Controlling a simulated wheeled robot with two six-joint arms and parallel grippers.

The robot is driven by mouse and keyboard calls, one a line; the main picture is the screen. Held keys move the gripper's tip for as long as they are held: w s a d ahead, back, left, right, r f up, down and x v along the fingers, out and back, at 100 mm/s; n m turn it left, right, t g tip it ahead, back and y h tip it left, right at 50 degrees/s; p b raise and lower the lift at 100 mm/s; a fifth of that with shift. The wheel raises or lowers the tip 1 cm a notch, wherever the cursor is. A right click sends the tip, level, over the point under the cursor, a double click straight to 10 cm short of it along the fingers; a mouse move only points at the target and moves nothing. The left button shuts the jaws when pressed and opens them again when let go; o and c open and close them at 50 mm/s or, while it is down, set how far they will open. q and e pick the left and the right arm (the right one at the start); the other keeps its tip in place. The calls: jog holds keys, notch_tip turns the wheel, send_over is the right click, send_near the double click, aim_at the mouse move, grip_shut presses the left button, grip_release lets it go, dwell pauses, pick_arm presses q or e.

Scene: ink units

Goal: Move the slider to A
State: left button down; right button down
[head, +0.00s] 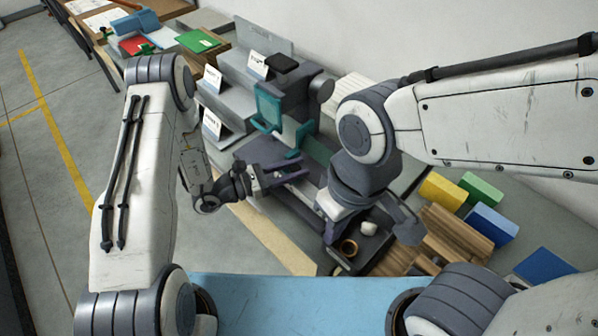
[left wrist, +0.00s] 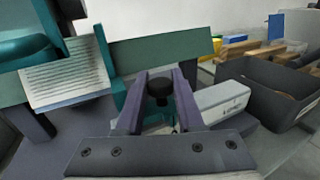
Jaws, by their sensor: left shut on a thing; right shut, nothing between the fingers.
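My left gripper (head: 285,172) reaches in from the left in the head view, beside a teal and dark grey device (head: 268,108). In the left wrist view its purple fingers (left wrist: 160,98) are shut on a small black knob (left wrist: 159,88), which I take to be the slider's knob. The knob stands in front of a teal panel (left wrist: 165,58). The slider's track is hidden behind the fingers, and I cannot read any letter A mark. My right gripper (head: 336,232) points down over the dark tray on the right, shut and empty.
White cards (head: 258,65) stand on grey steps at the back left. A dark tray (head: 372,250) holds a brown ring and a white piece. Wooden blocks (head: 458,232) and yellow, green and blue blocks (head: 492,222) lie right. A labelled pale block (left wrist: 222,102) sits close right of my left fingers.

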pick_arm(q)
jog(key=c, duration=0.6)
grip_release()
jog(key=shift+o, duration=0.2)
jog(key=shift+s+a, duration=0.15)
jog(key=shift+a, duration=0.25)
jog(key=b+v, duration=0.3)
jog(key=v, duration=0.6)
jog(key=shift+s+a, duration=0.2)
